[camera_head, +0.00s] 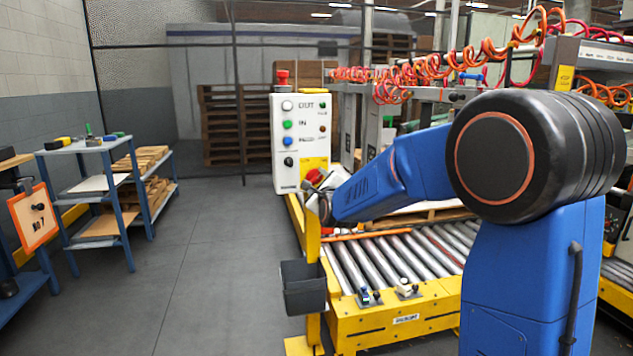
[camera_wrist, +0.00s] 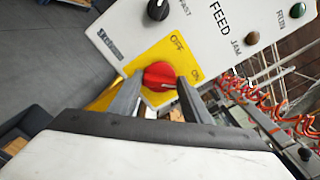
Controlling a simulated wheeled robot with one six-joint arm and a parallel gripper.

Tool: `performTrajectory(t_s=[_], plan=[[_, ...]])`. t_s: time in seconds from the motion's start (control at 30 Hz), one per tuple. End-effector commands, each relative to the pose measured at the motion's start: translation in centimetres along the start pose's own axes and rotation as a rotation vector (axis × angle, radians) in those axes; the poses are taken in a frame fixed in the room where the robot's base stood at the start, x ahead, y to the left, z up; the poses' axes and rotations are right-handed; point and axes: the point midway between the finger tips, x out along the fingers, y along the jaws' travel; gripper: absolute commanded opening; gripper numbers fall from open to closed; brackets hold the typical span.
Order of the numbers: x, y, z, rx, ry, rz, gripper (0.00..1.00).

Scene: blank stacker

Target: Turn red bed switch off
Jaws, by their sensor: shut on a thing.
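The red switch (camera_wrist: 160,75) is a round knob on a yellow plate (camera_wrist: 150,62) marked OFF and ON, low on a white control panel (camera_wrist: 215,75). In the wrist view, my gripper (camera_wrist: 158,84) has one finger on each side of the red knob and is shut on it. The knob's pale mark points towards the lower right; its exact setting is hard to tell. In the head view, my gripper (camera_head: 318,190) is at the lower right of the panel (camera_head: 286,140), and the red knob (camera_head: 315,176) shows only partly beside it.
A black knob (camera_wrist: 157,10) and dark FEED and JAM labels sit near the red switch. My blue arm reaches over a yellow-framed roller conveyor (camera_head: 390,270). A grey bin (camera_head: 303,287) hangs at its front post. Open floor (camera_head: 200,270) lies left, beside a blue-legged shelf (camera_head: 125,215).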

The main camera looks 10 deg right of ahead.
Motion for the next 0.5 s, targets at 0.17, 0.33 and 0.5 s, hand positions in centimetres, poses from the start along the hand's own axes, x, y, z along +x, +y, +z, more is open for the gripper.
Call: performTrajectory(t_s=[0.17, 0.33, 0.5], plan=[[-0.01, 0.09, -0.02, -0.085, 0.0, 0.0, 0.21], [-0.01, 0.14, -0.03, -0.218, 0.0, 0.0, 0.21], [-0.01, 0.19, -0.04, -0.378, 0.0, 0.0, 0.21]])
